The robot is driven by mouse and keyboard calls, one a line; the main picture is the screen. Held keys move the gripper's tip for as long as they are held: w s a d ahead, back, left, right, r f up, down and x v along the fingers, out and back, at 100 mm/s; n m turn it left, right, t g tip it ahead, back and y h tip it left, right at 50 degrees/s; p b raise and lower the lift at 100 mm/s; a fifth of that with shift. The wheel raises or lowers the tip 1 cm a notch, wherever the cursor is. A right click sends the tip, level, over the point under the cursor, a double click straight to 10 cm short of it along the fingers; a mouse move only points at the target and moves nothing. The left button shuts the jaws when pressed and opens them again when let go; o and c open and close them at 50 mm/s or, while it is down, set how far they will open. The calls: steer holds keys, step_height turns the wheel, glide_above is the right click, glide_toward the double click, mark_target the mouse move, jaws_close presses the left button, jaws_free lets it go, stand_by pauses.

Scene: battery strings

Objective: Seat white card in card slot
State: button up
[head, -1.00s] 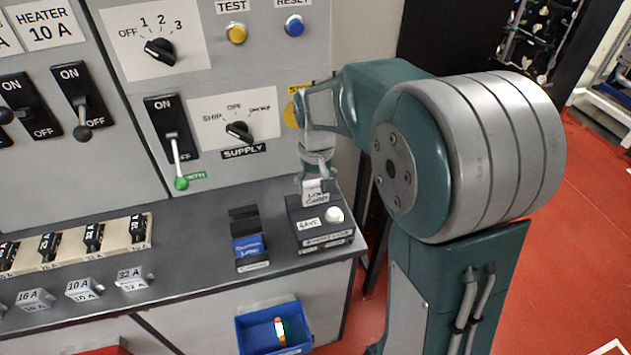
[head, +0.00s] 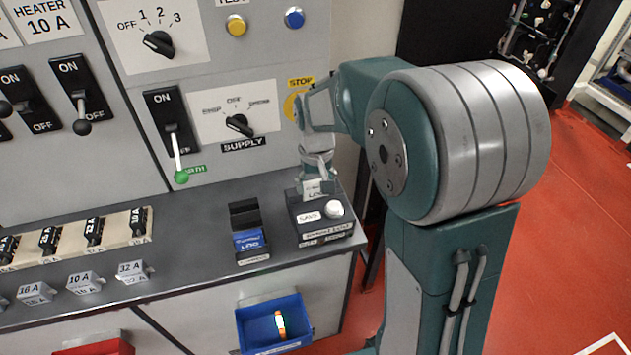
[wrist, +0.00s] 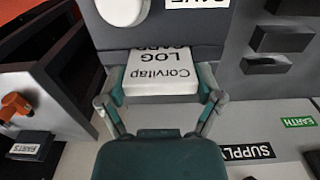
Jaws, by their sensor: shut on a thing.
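The white card (wrist: 162,78), printed "Corvitap LOG CARD", is held between the two fingers of my gripper (wrist: 160,88) in the wrist view. In the head view my gripper (head: 317,180) is above the back of a dark box, with the card (head: 312,189) upright below it. The box (head: 325,229) has a round white button and a "SAVE" label. The card's far end meets the box, and its lower print line is partly covered at the box's edge. The slot itself is hidden, so the depth of the card in it cannot be told.
A black holder with a blue card (head: 249,241) stands left of the box. A blue bin (head: 258,335) with an orange-and-white item is below the counter edge. The SUPPLY knob (head: 239,124) and green-tipped lever (head: 177,160) are on the panel behind. Counter (head: 200,235) is clear between the holder and the fuse blocks.

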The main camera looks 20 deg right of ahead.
mark_target(315, 181)
steer(key=shift+f, duration=0.3)
steer(key=o, duration=1)
step_height(315, 181, up, 12)
steer(key=shift+f, duration=0.1)
steer(key=s+r+t, duration=0.1)
steer(key=s+t, duration=0.4)
steer(key=s, duration=1.5)
steer(key=shift+s+r+t, duration=0.2)
steer(key=shift+s+t, duration=0.1)
steer(key=shift+s, duration=0.05)
